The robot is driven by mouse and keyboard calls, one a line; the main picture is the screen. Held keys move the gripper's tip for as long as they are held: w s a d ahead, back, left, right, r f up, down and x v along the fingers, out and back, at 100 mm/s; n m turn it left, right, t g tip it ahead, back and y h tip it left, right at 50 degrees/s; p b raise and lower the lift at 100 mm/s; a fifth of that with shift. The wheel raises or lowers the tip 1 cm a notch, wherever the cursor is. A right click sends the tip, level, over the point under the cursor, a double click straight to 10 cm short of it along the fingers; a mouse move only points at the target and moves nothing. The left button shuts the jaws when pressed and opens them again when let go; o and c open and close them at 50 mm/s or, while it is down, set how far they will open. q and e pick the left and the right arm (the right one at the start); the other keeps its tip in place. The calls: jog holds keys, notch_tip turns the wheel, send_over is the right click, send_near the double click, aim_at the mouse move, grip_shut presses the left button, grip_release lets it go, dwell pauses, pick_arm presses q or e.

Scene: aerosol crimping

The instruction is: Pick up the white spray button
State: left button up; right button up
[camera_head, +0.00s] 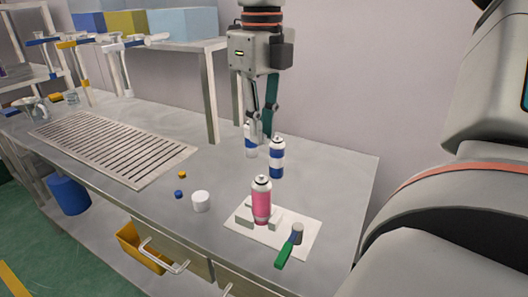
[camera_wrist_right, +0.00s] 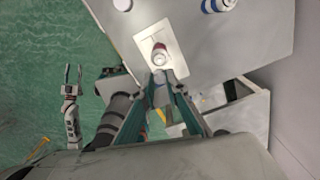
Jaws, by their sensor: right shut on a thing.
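My right gripper (camera_head: 264,138) hangs over the bench in the head view, its long teal fingers closed together at the tips. In the right wrist view the right gripper's fingertips (camera_wrist_right: 161,80) meet on a small pale thing, taken to be the white spray button; the fingers hide most of it. No other white button shows on the bench. A pink can (camera_head: 261,200) stands upright in a white fixture (camera_head: 239,222), and shows just beyond the fingertips in the right wrist view (camera_wrist_right: 160,57). My left gripper (camera_wrist_right: 73,76) is open and empty, over the green floor.
Two blue-and-white cans, one of them (camera_head: 277,158) clear of the fingers, stand behind the fixture. A white cylinder (camera_head: 201,201), a blue cap (camera_head: 178,194) and an orange cap (camera_head: 182,174) lie left. A green-handled tool (camera_head: 287,251) lies at the fixture's front. A slotted rack (camera_head: 110,147) is farther left.

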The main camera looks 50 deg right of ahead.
pick_arm(q)
jog(key=r+p, duration=0.1)
jog(key=p, duration=0.1)
jog(key=s+d+r+p, duration=0.1)
jog(key=p, duration=0.1)
jog(key=shift+r, duration=0.1)
pick_arm(e)
notch_tip(320, 180, up, 19)
pick_arm(q)
jog(key=shift+w+r, duration=0.15)
jog(key=shift+r, duration=0.1)
jog(key=shift+r, duration=0.1)
pick_arm(e)
jog(key=shift+r, duration=0.15)
pick_arm(q)
notch_tip(320, 180, up, 7)
jog(key=w+p, duration=0.1)
jog(key=p, duration=0.4)
jog(key=shift+f+p, duration=0.2)
jog(key=shift+p, duration=0.15)
pick_arm(e)
notch_tip(320, 180, up, 4)
jog(key=shift+r, duration=0.15)
dwell(0.3)
pick_arm(q)
jog(key=shift+a+f, duration=0.1)
dwell(0.5)
